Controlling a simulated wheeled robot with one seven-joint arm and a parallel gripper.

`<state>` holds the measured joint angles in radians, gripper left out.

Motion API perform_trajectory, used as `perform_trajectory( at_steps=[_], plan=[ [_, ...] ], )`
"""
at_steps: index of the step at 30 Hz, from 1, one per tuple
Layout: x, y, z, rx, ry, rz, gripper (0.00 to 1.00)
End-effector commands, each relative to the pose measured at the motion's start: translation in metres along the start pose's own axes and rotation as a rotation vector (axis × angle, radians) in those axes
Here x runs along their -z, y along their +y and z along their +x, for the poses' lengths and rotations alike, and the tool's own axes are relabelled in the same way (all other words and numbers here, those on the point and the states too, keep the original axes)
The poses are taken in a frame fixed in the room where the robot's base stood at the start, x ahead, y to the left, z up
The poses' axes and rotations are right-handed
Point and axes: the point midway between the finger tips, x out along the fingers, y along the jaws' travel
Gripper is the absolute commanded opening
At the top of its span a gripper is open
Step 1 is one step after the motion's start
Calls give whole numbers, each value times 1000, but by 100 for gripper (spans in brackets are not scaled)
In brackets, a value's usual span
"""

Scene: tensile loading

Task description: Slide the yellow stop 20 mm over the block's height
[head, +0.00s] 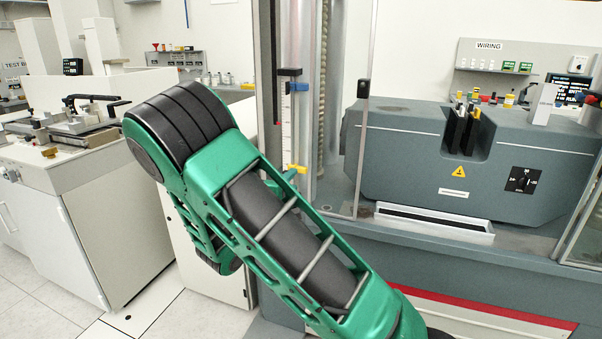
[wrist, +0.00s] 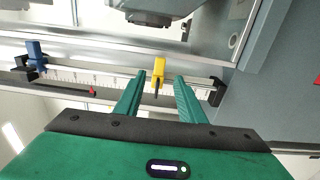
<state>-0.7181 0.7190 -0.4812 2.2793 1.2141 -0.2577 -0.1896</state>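The yellow stop (head: 297,168) sits low on an upright rod beside a white scale (head: 286,125) in the head view. In the wrist view the yellow stop (wrist: 158,68) is on the rod, between and just beyond the tips of my gripper (wrist: 160,77). The green fingers are open, with a gap visible on each side of the stop. In the head view my gripper (head: 291,174) is mostly hidden behind my arm. A blue stop (wrist: 37,54) is at the other end of the rod, also seen in the head view (head: 298,87). A red pointer (wrist: 92,91) is beside the scale. I cannot tell which part is the block.
Black brackets (wrist: 217,92) hold the rod ends. A clear door frame (head: 364,110) stands right of the scale. A grey machine body (head: 420,160) with a tray (head: 435,222) is further right. A white bench (head: 70,165) stands left.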

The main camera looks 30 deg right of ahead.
Motion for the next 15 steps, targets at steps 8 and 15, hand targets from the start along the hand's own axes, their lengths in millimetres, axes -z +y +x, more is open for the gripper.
perform_trajectory(
  at_steps=[8, 15],
  plan=[
    [-2, 1, 48, 0, -6, 4, 36],
    [-2, 0, 84, 2, -5, 3, 36]
  ],
)
